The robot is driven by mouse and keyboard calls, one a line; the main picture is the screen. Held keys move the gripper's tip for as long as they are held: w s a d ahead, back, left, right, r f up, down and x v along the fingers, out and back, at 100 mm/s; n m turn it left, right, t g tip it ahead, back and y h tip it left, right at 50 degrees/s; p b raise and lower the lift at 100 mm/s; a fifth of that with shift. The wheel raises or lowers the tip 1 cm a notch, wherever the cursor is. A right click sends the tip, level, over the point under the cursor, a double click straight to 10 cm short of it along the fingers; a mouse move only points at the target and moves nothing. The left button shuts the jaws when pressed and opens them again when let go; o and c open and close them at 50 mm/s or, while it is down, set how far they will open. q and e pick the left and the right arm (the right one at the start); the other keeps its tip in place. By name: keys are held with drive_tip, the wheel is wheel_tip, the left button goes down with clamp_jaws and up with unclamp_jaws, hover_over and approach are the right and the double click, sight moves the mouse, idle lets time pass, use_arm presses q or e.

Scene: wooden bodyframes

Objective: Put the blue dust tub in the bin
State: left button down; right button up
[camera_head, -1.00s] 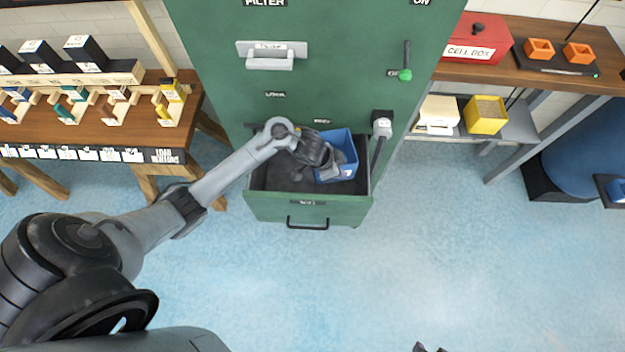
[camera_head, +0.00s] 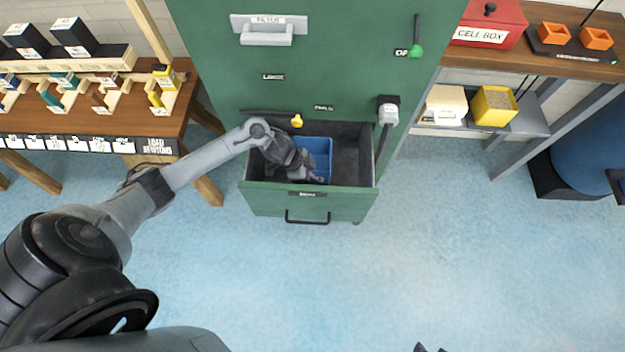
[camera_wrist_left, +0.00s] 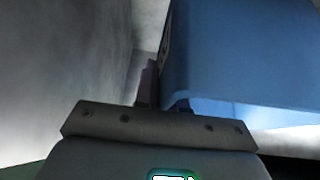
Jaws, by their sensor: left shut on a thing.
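The blue dust tub (camera_head: 318,150) sits inside the open bottom drawer of the green cabinet, left of the drawer's middle. My left gripper (camera_head: 310,176) reaches into the drawer and is shut on the tub at its near left part. In the left wrist view the tub's blue wall (camera_wrist_left: 240,55) fills the upper right, with the gripper fingers (camera_wrist_left: 163,100) at its edge. Whether the tub touches the drawer floor cannot be told. A bin is not clearly identifiable; a large blue round container (camera_head: 592,150) stands at the far right. My right gripper is not clearly seen.
The green drawer front (camera_head: 308,203) and its side walls surround my gripper. A wooden bench (camera_head: 150,125) stands left, and a table with a red cell box (camera_head: 487,25) and a shelf with a yellow tub (camera_head: 493,106) stand right. The blue floor (camera_head: 430,240) in front is clear.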

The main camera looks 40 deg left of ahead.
use_arm(q)
drive_tip(key=shift+f+b, duration=1.6)
drive_tip(key=shift+f, duration=2.75)
drive_tip(key=shift+f, duration=0.2)
drive_tip(key=c, duration=1.2)
unclamp_jaws()
drive_tip(key=shift+r, duration=0.1)
